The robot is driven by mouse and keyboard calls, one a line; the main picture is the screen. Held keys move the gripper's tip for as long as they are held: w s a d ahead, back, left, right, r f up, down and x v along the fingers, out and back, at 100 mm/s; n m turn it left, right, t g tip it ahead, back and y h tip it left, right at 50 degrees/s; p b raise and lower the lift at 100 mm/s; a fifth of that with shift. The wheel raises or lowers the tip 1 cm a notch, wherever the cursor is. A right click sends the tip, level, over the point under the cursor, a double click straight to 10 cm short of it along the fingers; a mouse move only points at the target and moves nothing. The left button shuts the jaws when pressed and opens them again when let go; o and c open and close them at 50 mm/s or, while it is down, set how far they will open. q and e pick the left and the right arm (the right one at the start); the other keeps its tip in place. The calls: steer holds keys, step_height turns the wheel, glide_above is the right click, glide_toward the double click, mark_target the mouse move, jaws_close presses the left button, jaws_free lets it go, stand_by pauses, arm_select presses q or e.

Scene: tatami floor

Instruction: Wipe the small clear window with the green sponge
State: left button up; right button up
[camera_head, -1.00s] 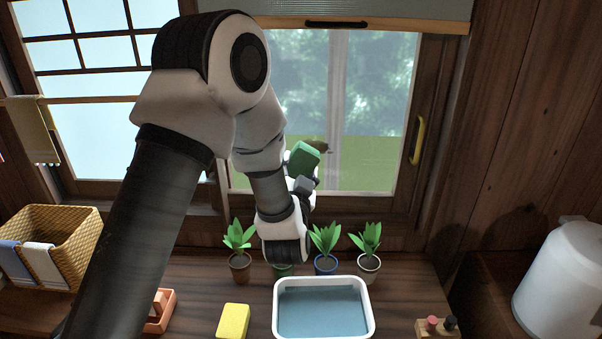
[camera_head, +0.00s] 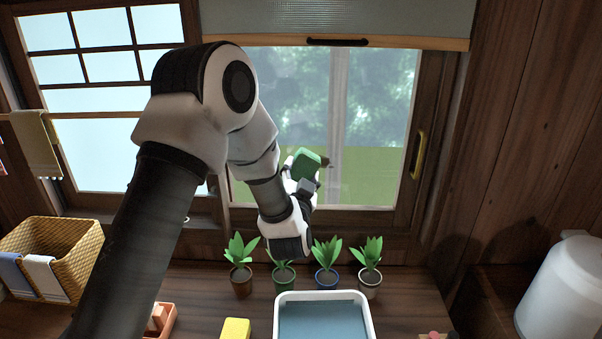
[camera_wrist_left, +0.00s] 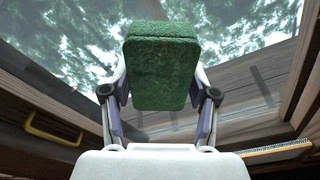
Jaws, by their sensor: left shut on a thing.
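The green sponge (camera_head: 305,164) is held up in front of the lower part of the clear window (camera_head: 372,120). My left gripper (camera_head: 303,186) is shut on it, and the arm reaches in from the left. In the left wrist view the sponge (camera_wrist_left: 162,66) sits between the two fingers, with the glass (camera_wrist_left: 75,45) beyond it. I cannot tell whether the sponge touches the glass. The arm hides the left part of the window. My right gripper is not in view.
Several potted plants (camera_head: 326,262) stand in a row on the wooden counter below the window. A white basin of water (camera_head: 324,297), a yellow sponge (camera_head: 235,328) and a wicker basket (camera_head: 80,240) are on the counter. A yellow handle (camera_head: 418,155) is on the window frame's right side.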

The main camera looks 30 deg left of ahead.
mark_target(314, 174)
arm_select(q)
steer(key=shift+x, duration=0.95)
steer(key=shift+w+d, duration=0.6)
steer(key=shift+d, duration=0.4)
steer(key=shift+w+d, duration=0.65)
steer(key=shift+d, duration=0.4)
steer(key=shift+w+d, duration=0.6)
steer(key=shift+d, duration=0.4)
steer(key=shift+w+d, duration=0.1)
steer(key=shift+d, duration=0.15)
steer(key=shift+s+a+f, duration=0.1)
steer(key=shift+s+a, duration=0.3)
steer(key=shift+a, duration=0.35)
steer(key=shift+s+a, duration=0.35)
steer(key=shift+a, duration=0.3)
steer(key=shift+s+a, duration=0.4)
steer(key=shift+a, duration=0.25)
steer(key=shift+s+a, duration=0.45)
steer(key=shift+a, duration=0.3)
steer(key=shift+s+a, duration=0.45)
steer(key=shift+a, duration=0.25)
steer(key=shift+d, duration=0.1)
